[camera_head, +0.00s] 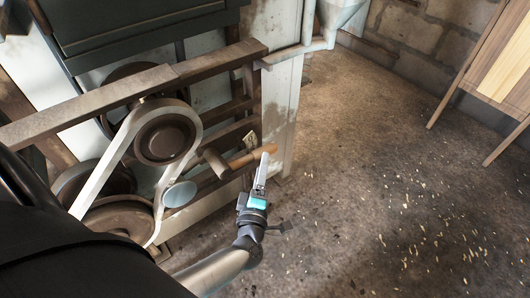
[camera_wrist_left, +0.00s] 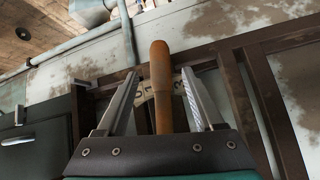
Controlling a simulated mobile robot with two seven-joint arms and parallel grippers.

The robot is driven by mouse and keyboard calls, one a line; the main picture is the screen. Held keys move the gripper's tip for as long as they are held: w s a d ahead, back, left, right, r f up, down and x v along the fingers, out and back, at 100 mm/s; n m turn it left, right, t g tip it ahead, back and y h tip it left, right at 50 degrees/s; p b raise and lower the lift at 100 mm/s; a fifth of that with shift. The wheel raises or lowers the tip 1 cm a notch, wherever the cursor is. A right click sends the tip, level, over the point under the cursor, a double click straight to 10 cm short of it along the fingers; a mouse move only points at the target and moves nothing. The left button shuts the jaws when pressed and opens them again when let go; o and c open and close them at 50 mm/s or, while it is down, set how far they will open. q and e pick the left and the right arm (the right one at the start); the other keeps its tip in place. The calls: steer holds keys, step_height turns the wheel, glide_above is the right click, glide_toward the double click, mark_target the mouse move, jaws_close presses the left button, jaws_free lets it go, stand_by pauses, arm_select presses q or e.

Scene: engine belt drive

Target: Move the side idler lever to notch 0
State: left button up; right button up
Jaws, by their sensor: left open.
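The side idler lever has an orange-brown wooden handle (camera_head: 250,156), which sticks out to the right from the machine's side. In the left wrist view the handle (camera_wrist_left: 161,82) stands between the two fingers of my left gripper (camera_wrist_left: 160,92), with a gap on both sides. My left gripper (camera_head: 263,168) is open at the handle's outer end. A pale notch plate (camera_head: 250,140) sits behind the lever. In the left wrist view the plate (camera_wrist_left: 147,110) carries dark digits, partly hidden by the handle; I cannot tell which notch the lever is at. My right gripper is not in view.
A white belt (camera_head: 108,164) runs around the upper pulley (camera_head: 164,139) and lower pulley (camera_head: 118,218). A light blue disc (camera_head: 180,194) is near the belt. A brown frame rail (camera_head: 215,62) crosses above. A wooden cabinet (camera_head: 500,65) stands far right. The floor (camera_head: 390,190) between is open.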

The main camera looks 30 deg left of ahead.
mark_target(265, 150)
arm_select(q)
steer(key=b+x, duration=0.1)
steer(key=x, duration=0.3)
steer(key=shift+w+a, duration=0.15)
steer(key=shift+w, duration=0.2)
steer(key=shift+x, duration=0.85)
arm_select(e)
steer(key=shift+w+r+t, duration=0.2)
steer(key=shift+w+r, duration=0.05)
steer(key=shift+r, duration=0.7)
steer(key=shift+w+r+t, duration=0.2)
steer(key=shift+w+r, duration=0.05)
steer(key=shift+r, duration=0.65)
arm_select(q)
steer(key=shift+c, duration=0.2)
jaws_close()
